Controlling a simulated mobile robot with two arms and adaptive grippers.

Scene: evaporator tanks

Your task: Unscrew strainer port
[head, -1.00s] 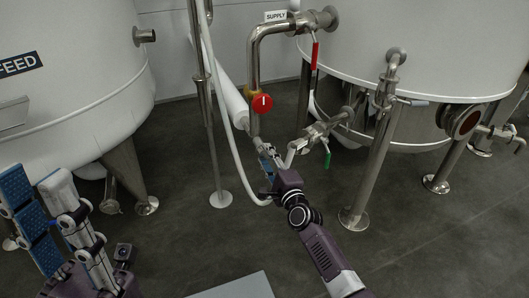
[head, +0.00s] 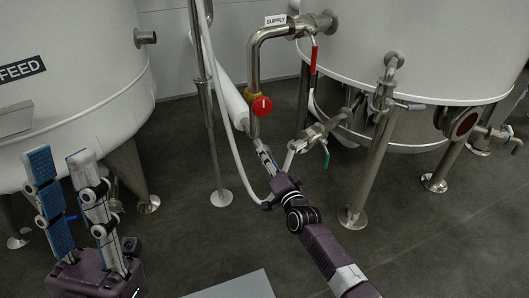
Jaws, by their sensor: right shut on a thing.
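The steel supply pipe (head: 254,72) comes down from the right tank, past a red round knob (head: 262,106), to the strainer fittings low in the middle. My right gripper (head: 262,150) is at the lower end of this pipe, its fingers shut on the strainer port. The port itself is small and mostly hidden by the fingers, so I cannot tell how far it is unscrewed. My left gripper (head: 61,157) is raised at the left, in front of the left tank. Its fingers point up and stand apart, with nothing between them.
The left tank (head: 70,75) carries a FEED label. The right tank (head: 430,50) stands on steel legs. A green-handled valve (head: 326,158) is just right of my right gripper. A pale hose (head: 222,120) hangs left of it.

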